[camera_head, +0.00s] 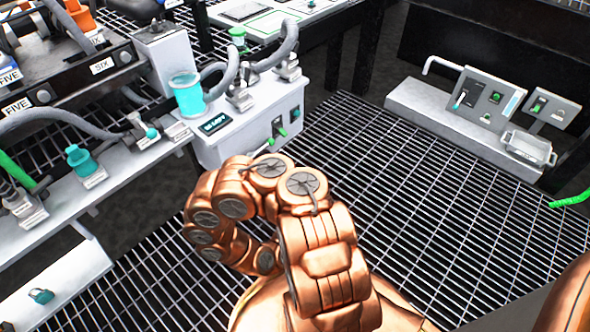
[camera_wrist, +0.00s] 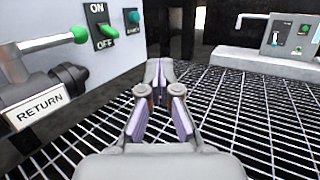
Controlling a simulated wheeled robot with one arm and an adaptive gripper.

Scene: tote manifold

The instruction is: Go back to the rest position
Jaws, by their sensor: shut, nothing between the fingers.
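My gripper (camera_wrist: 159,82) shows in the wrist view with its two purple-grey finger pads together and nothing between them. It is in the air above the grating floor, beside the white box with the ON/OFF switch (camera_wrist: 104,36). In the head view my copper arm is folded in the lower middle, and the gripper is hidden behind it. The box's front (camera_head: 283,130) with its green switches is just beyond the arm.
A RETURN-labelled pipe (camera_wrist: 42,105) and a green-knobbed lever (camera_wrist: 79,34) are close on the left in the wrist view. A white bench with hoses and a teal cylinder (camera_head: 188,96) stands left. A grey control panel (camera_head: 487,98) stands at right. Grating floor (camera_head: 430,190) between is clear.

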